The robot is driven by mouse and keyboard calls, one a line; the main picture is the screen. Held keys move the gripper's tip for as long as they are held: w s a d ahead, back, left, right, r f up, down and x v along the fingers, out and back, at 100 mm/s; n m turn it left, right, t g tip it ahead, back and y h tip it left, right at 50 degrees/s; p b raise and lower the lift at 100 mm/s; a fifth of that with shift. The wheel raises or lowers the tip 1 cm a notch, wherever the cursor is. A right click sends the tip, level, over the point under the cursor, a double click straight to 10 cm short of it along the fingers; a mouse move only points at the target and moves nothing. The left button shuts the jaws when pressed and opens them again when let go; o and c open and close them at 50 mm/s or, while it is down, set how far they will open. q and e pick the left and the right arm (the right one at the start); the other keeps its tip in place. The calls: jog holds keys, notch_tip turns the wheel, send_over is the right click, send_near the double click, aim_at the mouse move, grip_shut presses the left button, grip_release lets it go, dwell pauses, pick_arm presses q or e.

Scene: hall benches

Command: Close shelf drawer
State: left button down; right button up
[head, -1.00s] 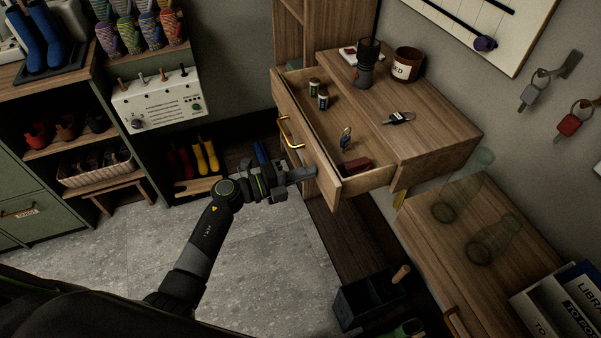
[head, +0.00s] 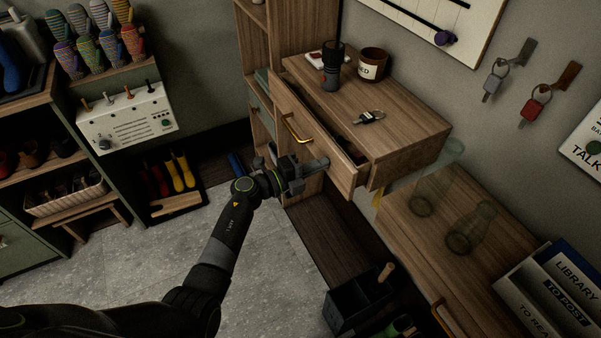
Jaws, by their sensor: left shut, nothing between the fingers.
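The wooden shelf drawer (head: 318,136) with a brass handle (head: 296,131) stands slightly open, with a narrow dark gap behind its front. Its contents are mostly hidden now. The wooden shelf unit (head: 400,137) holds it. My left gripper (head: 322,163) is shut and empty, with its fingertips at the lower part of the drawer front, seemingly touching it. My right gripper is not in view.
On the shelf top are a dark flashlight (head: 332,66), a labelled brown jar (head: 372,64) and a key (head: 369,117). A dark caddy (head: 357,300) stands below.

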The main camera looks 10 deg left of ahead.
pick_arm(q)
jog(key=b+x, duration=0.1)
jog(key=x, duration=0.3)
jog(key=shift+w+d, duration=0.2)
jog(key=shift+d, duration=0.1)
jog(key=shift+d+r, duration=0.1)
jog(key=shift+w+r, duration=0.1)
jog(key=shift+r, duration=0.1)
